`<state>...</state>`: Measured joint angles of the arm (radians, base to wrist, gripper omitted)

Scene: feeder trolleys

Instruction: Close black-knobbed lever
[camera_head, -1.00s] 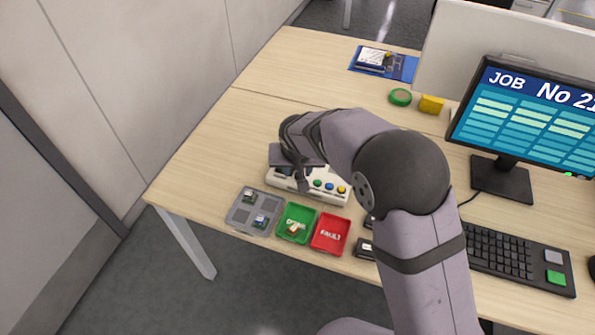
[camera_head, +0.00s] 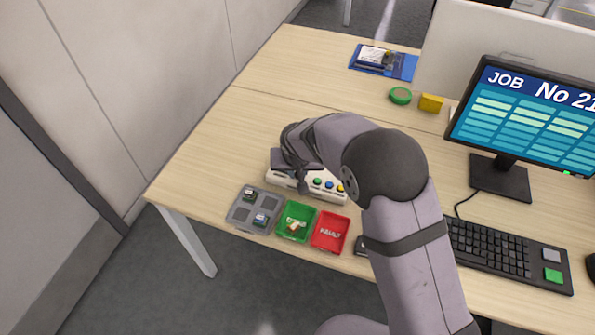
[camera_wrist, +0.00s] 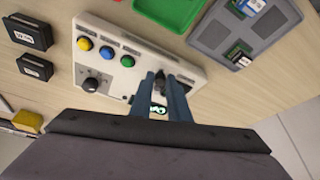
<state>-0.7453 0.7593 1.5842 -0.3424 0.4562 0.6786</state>
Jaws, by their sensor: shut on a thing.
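The white control box (camera_head: 335,198) lies on the table, partly hidden by my arm in the head view. In the wrist view the box (camera_wrist: 128,75) shows yellow, blue and green buttons and a round dark dial. My gripper (camera_wrist: 172,82) is over the end of the box away from the buttons, its blue-grey fingers shut on the black-knobbed lever (camera_wrist: 159,78). The fingers hide much of the lever, so its exact angle cannot be told. In the head view my gripper (camera_head: 302,184) reaches down to the left part of the box.
A grey compartment tray (camera_head: 236,217), a green tray (camera_head: 281,224) and a red tray (camera_head: 322,244) stand along the front edge beside the box. A monitor (camera_head: 530,125) and keyboard (camera_head: 490,248) are at right.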

